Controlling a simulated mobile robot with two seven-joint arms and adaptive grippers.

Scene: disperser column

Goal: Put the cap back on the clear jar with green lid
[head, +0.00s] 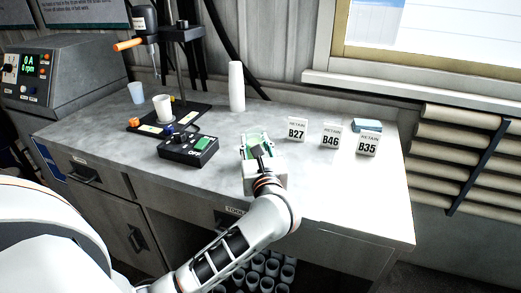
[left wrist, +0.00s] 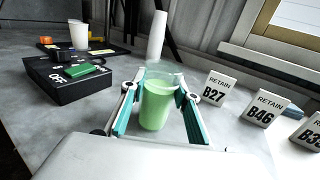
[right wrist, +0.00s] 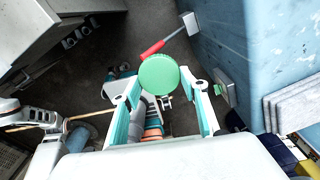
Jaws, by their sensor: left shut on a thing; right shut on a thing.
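The clear jar (left wrist: 157,105) stands upright on the bench, with green contents and an open top. My left gripper (left wrist: 160,100) is shut on it, one finger on each side. In the head view my left gripper (head: 256,147) hides most of the jar (head: 254,138). The round green lid (right wrist: 159,73) is in the right wrist view, held flat-on between the fingertips of my right gripper (right wrist: 160,85). That gripper is above a dark floor, away from the bench. My right gripper is not in the head view.
Label cards B27 (head: 297,129), B46 (head: 331,135) and B35 (head: 368,144) stand right of the jar. A stirrer stand (head: 180,60) holds the back left. The front right bench top is clear.

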